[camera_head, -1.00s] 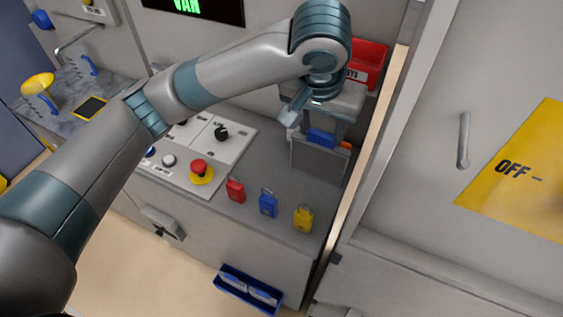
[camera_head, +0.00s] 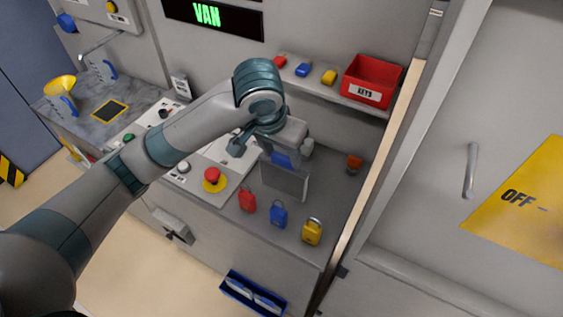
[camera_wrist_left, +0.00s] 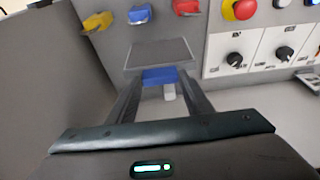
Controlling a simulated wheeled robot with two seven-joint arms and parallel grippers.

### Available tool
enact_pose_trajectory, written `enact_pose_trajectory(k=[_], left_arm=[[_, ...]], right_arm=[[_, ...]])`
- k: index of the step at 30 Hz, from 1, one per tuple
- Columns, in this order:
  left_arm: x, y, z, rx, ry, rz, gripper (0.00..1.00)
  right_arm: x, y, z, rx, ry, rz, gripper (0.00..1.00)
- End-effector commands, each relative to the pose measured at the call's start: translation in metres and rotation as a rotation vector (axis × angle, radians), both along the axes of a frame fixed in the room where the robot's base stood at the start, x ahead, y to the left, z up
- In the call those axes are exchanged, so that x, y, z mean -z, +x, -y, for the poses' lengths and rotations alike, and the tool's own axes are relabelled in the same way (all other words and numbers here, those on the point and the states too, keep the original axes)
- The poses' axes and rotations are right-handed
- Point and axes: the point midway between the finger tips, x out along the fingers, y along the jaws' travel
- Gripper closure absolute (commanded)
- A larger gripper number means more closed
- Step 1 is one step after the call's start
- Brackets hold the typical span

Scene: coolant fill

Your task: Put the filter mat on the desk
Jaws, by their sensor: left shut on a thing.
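The filter mat (camera_head: 285,182) is a thin grey panel with a blue grip tab (camera_head: 281,160). My left gripper (camera_head: 283,150) is shut on the blue tab, and the panel hangs below it over the grey desk (camera_head: 330,205). In the left wrist view, the mat (camera_wrist_left: 160,53) extends beyond the fingers, with the blue tab (camera_wrist_left: 160,76) between them. I cannot tell whether its lower edge touches the desk. My wrist and forearm hide part of the desk and its control panel. My right gripper is not in view.
Red (camera_head: 247,199), blue (camera_head: 279,214) and yellow (camera_head: 312,231) padlocks stand along the desk's front edge. A red emergency button (camera_head: 212,176) sits left of the mat. A red key bin (camera_head: 372,80) is on the shelf above.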

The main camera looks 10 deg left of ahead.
Motion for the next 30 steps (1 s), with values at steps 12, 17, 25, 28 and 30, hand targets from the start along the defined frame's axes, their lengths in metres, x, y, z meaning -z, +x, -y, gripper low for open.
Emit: enact_pose_trajectory(k=[12, 17, 25, 28, 30], left_arm=[[0.025, -0.001, 0.000, 0.000, 0.002, -0.005, 0.88], [0.039, 0.000, 0.000, -0.001, 0.002, -0.003, 0.88], [0.040, 0.000, 0.000, 0.000, 0.000, -0.001, 0.88], [0.042, 0.000, 0.000, 0.000, 0.001, -0.002, 0.88], [0.043, 0.000, 0.001, 0.000, 0.000, -0.001, 0.44]], right_arm=[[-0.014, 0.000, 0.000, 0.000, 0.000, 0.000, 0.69], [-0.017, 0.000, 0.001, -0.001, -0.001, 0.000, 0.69], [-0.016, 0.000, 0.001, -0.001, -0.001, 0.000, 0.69], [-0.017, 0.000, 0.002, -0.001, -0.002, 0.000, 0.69], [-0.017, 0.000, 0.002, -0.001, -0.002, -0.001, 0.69]])
